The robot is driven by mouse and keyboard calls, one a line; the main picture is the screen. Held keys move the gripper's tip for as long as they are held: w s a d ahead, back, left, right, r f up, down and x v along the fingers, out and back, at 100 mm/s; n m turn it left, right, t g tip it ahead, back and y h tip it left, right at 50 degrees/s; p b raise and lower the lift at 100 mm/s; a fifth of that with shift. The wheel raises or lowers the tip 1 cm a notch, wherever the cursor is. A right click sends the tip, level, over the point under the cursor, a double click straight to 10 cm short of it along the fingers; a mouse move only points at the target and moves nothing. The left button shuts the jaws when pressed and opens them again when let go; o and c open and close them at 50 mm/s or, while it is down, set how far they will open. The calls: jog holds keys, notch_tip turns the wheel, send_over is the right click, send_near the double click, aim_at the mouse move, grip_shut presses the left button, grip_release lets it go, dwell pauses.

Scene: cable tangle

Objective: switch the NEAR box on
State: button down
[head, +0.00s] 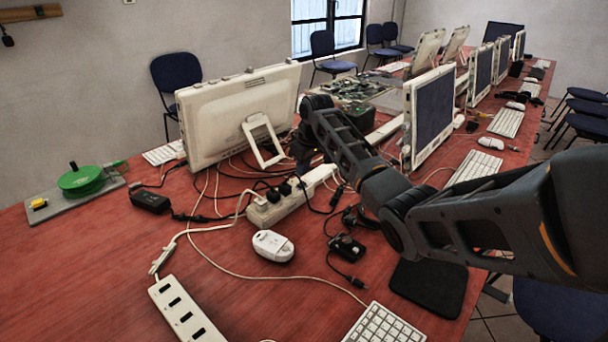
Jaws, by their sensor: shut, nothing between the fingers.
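I see no label that marks a box as near. A white box with several dark slots (183,308) lies at the front left edge of the view. A white power strip (281,206) with black plugs in it lies farther back, among tangled cables. I cannot make out the state of any switch on either. My arm reaches in from the right, and my gripper (303,165) points down just behind the power strip, beside the stand of the white monitor. It is shut and empty. Its fingertips are small and dark, and I cannot tell whether they touch anything.
A white monitor (240,115) stands behind the strip; another monitor (430,115) stands right of my arm. A white adapter (273,245), a black adapter (150,200), a keyboard (384,325) and loose cables lie around. The red table (80,280) is clear at front left.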

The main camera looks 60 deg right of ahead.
aim_at(302, 182)
jog(key=shift+s+d+f, duration=0.1)
jog(key=shift+d+f, duration=0.05)
jog(key=shift+f, duration=0.6)
jog(key=shift+d+f, duration=0.1)
jog(key=shift+f, duration=0.65)
